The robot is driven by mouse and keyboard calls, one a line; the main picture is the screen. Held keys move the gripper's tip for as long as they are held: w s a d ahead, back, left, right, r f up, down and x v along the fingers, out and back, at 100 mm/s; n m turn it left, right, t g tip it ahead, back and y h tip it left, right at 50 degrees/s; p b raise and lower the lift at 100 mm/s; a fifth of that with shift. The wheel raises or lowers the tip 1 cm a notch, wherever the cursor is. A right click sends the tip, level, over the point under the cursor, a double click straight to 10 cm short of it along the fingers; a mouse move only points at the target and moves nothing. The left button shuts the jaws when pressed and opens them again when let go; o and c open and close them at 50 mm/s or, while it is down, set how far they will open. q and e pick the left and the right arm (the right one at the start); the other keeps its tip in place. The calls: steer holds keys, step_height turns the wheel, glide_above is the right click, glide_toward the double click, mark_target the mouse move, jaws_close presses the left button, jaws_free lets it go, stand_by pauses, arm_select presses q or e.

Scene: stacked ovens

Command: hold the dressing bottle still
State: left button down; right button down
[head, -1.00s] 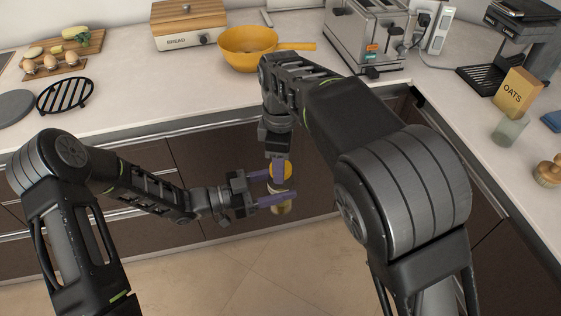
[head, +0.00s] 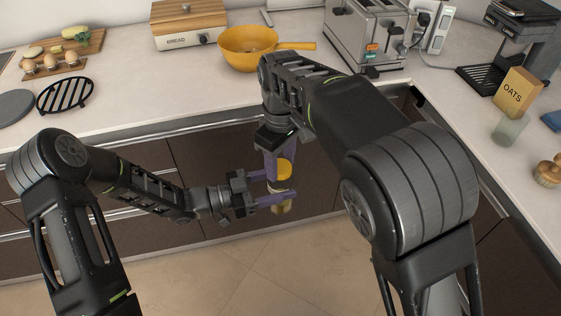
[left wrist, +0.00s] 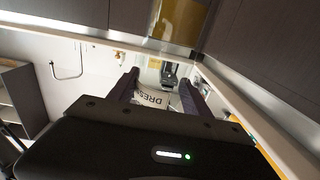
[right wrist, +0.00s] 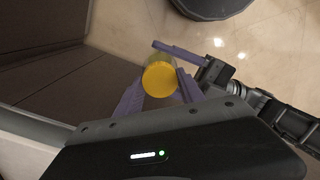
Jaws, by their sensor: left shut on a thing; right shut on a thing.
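The dressing bottle has a round yellow cap and a pale body, and hangs in the air in front of the lower cabinets. Its yellow cap (head: 284,169) shows in the head view, and the cap faces the camera in the right wrist view (right wrist: 160,78). My left gripper (head: 277,187) is shut on the bottle's body from the left. The white label reading "DRES" (left wrist: 152,98) sits between its fingers in the left wrist view. My right gripper (right wrist: 161,84) comes from above and is shut around the cap end. The fingers partly hide the bottle.
The counter edge is just behind my right wrist. On the counter stand a yellow pan (head: 247,50), a bread box (head: 188,30), a toaster (head: 362,38), an oats box (head: 517,92) and a glass (head: 510,130). The floor below the bottle is clear.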

steer(key=m, duration=1.1)
steer(key=shift+m, duration=0.4)
steer(key=c, duration=0.6)
jaws_free()
steer(key=shift+c, duration=0.2)
step_height(320, 180, up, 8)
steer(key=shift+f, duration=0.25)
